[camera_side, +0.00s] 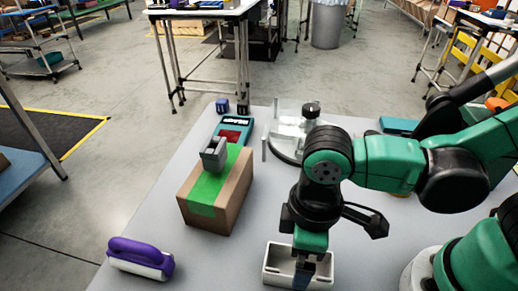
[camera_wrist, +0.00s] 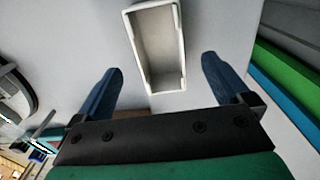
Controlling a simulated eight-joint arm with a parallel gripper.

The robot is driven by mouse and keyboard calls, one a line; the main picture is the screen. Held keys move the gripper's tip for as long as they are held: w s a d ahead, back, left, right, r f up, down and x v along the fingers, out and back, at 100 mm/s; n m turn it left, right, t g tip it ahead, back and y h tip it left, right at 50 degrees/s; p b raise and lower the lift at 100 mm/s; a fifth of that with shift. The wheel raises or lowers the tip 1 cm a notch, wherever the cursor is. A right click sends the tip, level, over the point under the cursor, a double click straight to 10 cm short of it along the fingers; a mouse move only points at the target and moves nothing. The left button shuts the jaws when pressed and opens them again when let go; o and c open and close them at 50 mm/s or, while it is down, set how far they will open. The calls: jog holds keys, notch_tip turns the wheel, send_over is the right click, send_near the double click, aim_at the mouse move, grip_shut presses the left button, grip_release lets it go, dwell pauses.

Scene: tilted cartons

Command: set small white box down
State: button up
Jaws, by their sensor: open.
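The small white box (camera_side: 270,264) is an open-topped rectangular tray near the front edge of the table in the side view. In the wrist view the white box (camera_wrist: 158,48) rests on the grey surface, its hollow inside facing the camera. My gripper (camera_side: 303,276) points down at the box in the side view and covers part of it. In the wrist view my gripper (camera_wrist: 165,75) has its two blue fingers spread wide, one on each side of the box's near end, with gaps between. The exact fingertip height is unclear.
A brown carton (camera_side: 234,192) with green tape and a grey item (camera_side: 213,154) on top stands left. A purple-handled object (camera_side: 141,258) lies front left. A teal device (camera_side: 234,128) and a glass-like apparatus (camera_side: 290,135) stand behind. Bare table (camera_side: 215,262) lies between carton and box.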

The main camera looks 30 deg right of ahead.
notch_tip(320, 180, up, 8)
jog(key=w+d+m+t, duration=0.3)
jog(key=w+d+m, duration=0.1)
jog(key=d, duration=0.4)
jog(key=w+d+m+t, duration=0.4)
jog(key=d+m, duration=0.1)
jog(key=d, duration=0.2)
jog(key=shift+w+d+f, duration=0.25)
jog(key=shift+w+d, duration=0.1)
dwell(0.4)
